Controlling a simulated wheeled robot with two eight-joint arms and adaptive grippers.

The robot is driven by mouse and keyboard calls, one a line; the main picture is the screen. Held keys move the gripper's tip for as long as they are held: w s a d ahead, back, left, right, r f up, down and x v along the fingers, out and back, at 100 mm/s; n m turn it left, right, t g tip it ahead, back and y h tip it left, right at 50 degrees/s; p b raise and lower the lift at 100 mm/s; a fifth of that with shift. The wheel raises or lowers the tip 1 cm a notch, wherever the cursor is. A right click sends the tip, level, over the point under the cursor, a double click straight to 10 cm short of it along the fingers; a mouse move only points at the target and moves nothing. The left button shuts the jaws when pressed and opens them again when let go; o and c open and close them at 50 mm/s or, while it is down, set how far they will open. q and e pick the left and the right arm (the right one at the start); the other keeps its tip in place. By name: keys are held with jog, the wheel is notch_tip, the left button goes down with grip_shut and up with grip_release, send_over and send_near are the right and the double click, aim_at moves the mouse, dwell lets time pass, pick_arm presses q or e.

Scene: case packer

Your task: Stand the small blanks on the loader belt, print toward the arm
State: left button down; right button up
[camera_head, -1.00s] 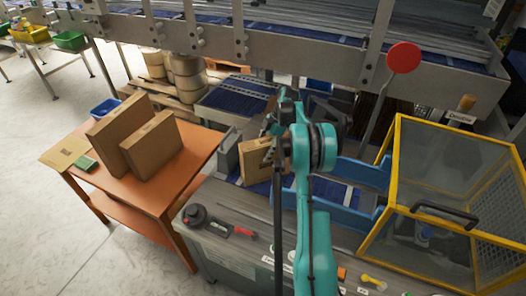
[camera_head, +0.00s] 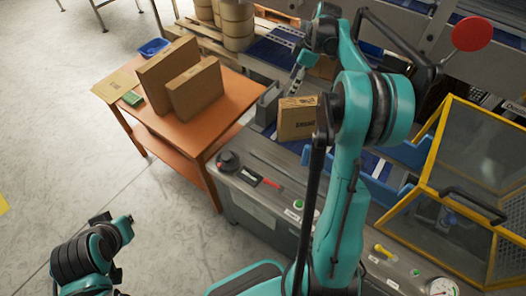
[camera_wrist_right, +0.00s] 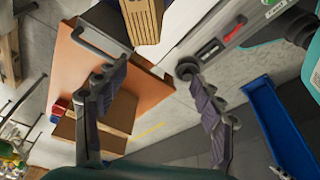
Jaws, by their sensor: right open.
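A brown cardboard blank (camera_head: 297,120) with dark print stands upright on the blue loader belt, beside a grey guide. Its edge also shows at the top of the right wrist view (camera_wrist_right: 142,22). A larger blank stack (camera_head: 160,72) and a smaller one (camera_head: 197,90) stand on the orange table (camera_head: 222,103). My right gripper (camera_head: 298,72) is above and behind the belt blank, apart from it; in the wrist view (camera_wrist_right: 152,68) its fingers are spread with nothing between them. My left arm (camera_head: 92,258) is low at the left; its fingers are not clear.
The yellow-framed guard (camera_head: 440,130) and blue rails (camera_head: 375,182) stand right of the belt. The grey control panel (camera_head: 262,175) lies in front. A flat brown sheet (camera_head: 117,88), green block (camera_head: 132,98) and blue bin (camera_head: 153,47) lie on the table's left.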

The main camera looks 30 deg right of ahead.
jog(key=s+a+r+m+t+h, duration=0.15)
jog(key=s+a+m, duration=0.25)
jog(key=s+a, duration=0.45)
jog(key=s+a+r+m+t+h, duration=0.1)
jog(key=s+a+r+m+t, duration=0.15)
jog(key=s+a, duration=0.65)
jog(key=s+a+f+m+t, duration=0.1)
jog(key=s+a+f+m, duration=0.3)
jog(key=a, duration=0.3)
jog(key=shift+s+a+f, duration=0.2)
jog(key=shift+s+f, duration=0.25)
jog(key=shift+f, duration=0.45)
jog(key=shift+f, duration=0.1)
